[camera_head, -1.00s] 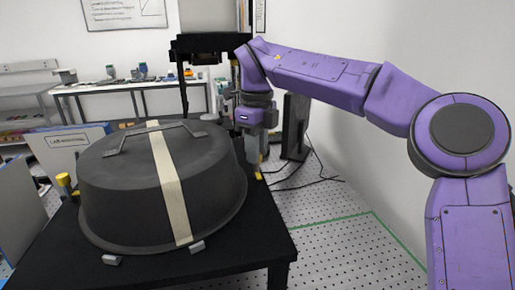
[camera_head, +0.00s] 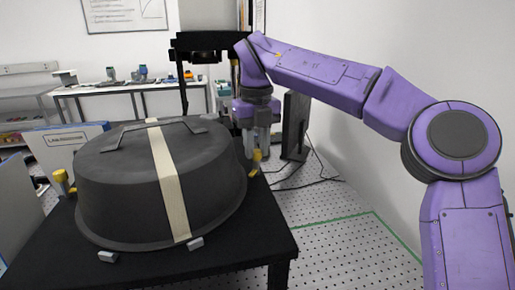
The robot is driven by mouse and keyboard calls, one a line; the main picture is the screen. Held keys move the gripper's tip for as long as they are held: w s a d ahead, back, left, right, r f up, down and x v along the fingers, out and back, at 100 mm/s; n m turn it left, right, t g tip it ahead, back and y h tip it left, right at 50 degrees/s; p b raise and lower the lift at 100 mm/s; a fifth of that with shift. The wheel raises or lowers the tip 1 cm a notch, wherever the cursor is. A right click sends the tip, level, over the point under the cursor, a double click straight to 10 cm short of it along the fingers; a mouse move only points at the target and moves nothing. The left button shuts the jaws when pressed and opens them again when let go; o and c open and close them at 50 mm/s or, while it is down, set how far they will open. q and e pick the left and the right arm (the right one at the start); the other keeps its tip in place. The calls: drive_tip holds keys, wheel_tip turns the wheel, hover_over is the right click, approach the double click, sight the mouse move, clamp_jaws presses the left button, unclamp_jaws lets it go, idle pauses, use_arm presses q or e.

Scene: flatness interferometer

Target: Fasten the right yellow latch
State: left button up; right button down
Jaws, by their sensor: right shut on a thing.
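The right yellow latch (camera_head: 256,157) is at the right side of the big dark round cover (camera_head: 115,200), close to the black table's right edge. My right gripper (camera_head: 257,150) points down there with its fingers shut on the latch, partly hiding it. Another yellow latch (camera_head: 61,177) stands at the cover's left side. A cream strap (camera_head: 172,195) runs over the cover, which has a dark handle on top. My left gripper is not in view.
The black table (camera_head: 262,235) carries the cover, with two small grey blocks at its front rim. A dark upright panel (camera_head: 294,125) and cables are behind my right gripper. A bench (camera_head: 110,88) with small items stands at the back.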

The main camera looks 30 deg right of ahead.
sight(257, 151)
drive_tip(key=m+b, duration=0.1)
drive_tip(key=m, duration=0.1)
drive_tip(key=m+b, duration=0.1)
drive_tip(key=m, duration=0.2)
drive_tip(key=shift+f+m, duration=0.2)
drive_tip(key=shift+m, duration=0.1)
drive_tip(key=m+b, duration=0.2)
drive_tip(key=m, duration=0.3)
drive_tip(key=shift+r+m, duration=0.1)
drive_tip(key=shift+m, duration=0.2)
drive_tip(key=c, duration=0.9)
unclamp_jaws()
drive_tip(key=shift+r, duration=0.1)
wheel_tip(257, 151, up, 10)
drive_tip(key=p, duration=0.6)
drive_tip(key=shift+r, duration=0.15)
